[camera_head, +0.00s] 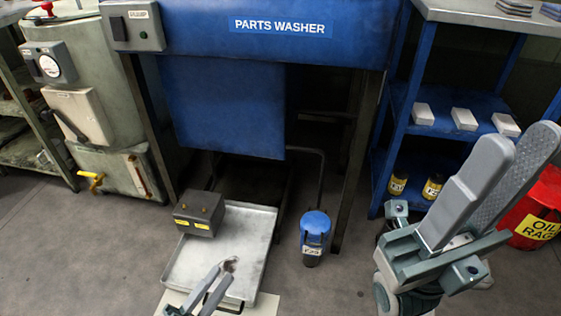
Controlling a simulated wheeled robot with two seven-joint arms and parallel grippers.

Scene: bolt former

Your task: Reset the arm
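My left gripper (222,271) is at the bottom, over the near part of a metal tray. Its two slim fingers show with a narrow gap between them and nothing held. A small dark patch lies on the tray by the fingertips; I cannot tell what it is. My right gripper (518,143) is large at the right, close to the camera, with its fingers raised up and to the right.
The tray (181,271) lies below the blue parts washer (350,42). A dark box (199,212) is at its back left, a blue-capped container (314,238) to its right. A blue shelf (415,75) and red oil rag bin (540,200) are near my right arm.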

